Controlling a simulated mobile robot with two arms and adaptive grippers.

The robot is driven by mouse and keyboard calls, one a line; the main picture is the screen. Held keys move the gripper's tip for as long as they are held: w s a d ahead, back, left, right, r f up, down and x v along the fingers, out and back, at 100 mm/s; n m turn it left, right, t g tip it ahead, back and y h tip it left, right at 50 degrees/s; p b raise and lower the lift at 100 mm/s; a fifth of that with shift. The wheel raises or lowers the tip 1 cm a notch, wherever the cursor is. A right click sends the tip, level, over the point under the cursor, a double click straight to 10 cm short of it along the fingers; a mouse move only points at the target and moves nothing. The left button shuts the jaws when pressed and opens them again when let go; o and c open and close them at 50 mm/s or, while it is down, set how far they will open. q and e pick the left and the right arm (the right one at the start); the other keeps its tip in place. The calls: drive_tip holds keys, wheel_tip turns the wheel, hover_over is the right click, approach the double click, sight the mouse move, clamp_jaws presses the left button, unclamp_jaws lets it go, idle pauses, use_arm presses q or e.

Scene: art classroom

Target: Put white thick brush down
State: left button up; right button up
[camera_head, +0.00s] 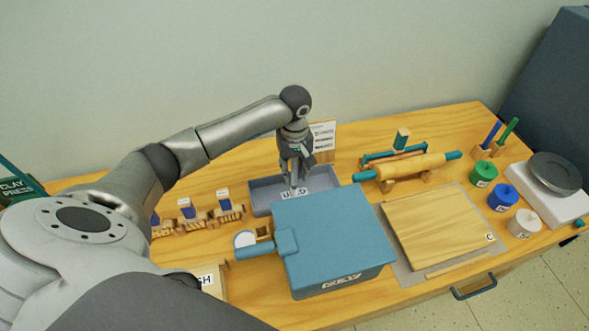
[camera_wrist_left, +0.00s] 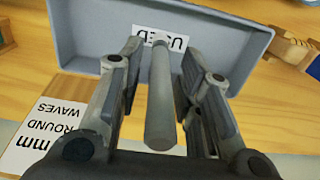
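My left gripper (camera_head: 294,178) points down over the grey tray (camera_head: 262,195) labelled "USED". In the left wrist view, the thick pale-grey handle of the brush (camera_wrist_left: 161,95) stands between the two fingers (camera_wrist_left: 160,62), its near end towards the camera. A gap shows on each side of the handle, so the fingers look open around it. The brush's far end is hidden, and I cannot tell whether it touches the tray floor. The tray (camera_wrist_left: 85,45) also shows behind the fingers, with its label. My right gripper is out of view.
A blue box (camera_head: 340,235) stands in front of the tray. Wooden holders (camera_head: 200,214) with blue-topped tools are at its left. A rolling pin (camera_head: 410,166), a wooden board (camera_head: 435,225), several small jars (camera_head: 502,198) and a scale (camera_head: 550,190) lie to the right.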

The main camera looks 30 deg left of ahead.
use_arm(q)
drive_tip(key=shift+r, duration=0.3)
wheel_tip(320, 180, up, 11)
drive_tip(key=b, duration=0.3)
drive_tip(key=shift+f, duration=0.15)
drive_tip(key=shift+r, duration=0.55)
